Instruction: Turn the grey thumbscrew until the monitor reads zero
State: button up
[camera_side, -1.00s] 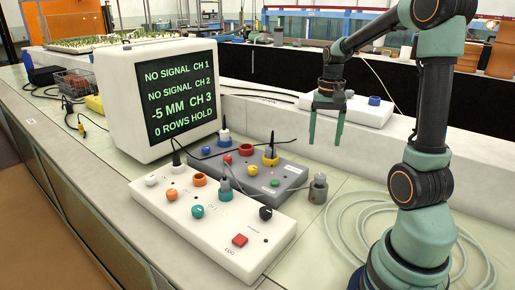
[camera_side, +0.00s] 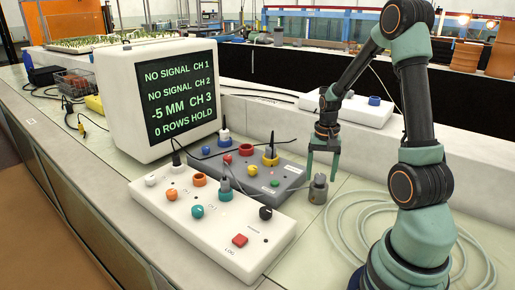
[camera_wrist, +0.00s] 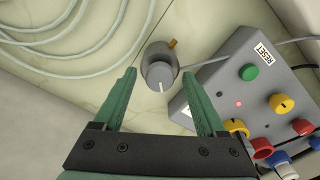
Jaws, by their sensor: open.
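The grey thumbscrew (camera_side: 318,188) stands upright on the bench, right of the grey box. In the wrist view the thumbscrew (camera_wrist: 160,70) shows a round top with a white line and a small brass part at its side. My gripper (camera_side: 321,178) is open, fingers pointing down, just above the thumbscrew. In the wrist view the thumbscrew appears between the tips of my gripper (camera_wrist: 159,75), with a gap on each side; contact is not visible. The monitor (camera_side: 180,100) reads "NO SIGNAL CH 1", "NO SIGNAL CH 2", "-5 MM CH 3" and "0 ROWS HOLD".
The grey box (camera_side: 290,173) with coloured knobs stands close left of the thumbscrew. A white control box (camera_side: 225,240) with a red button is nearer. A coiled pale hose (camera_side: 345,228) lies to the right. A white unit (camera_side: 350,112) with a blue knob stands behind.

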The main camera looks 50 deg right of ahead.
aim_at(321, 176)
jog(key=shift+c, duration=0.2)
grip_shut()
jog(key=shift+n, duration=1.1)
jog(key=shift+o, duration=0.2)
grip_release()
notch_tip(321, 176, up, 12)
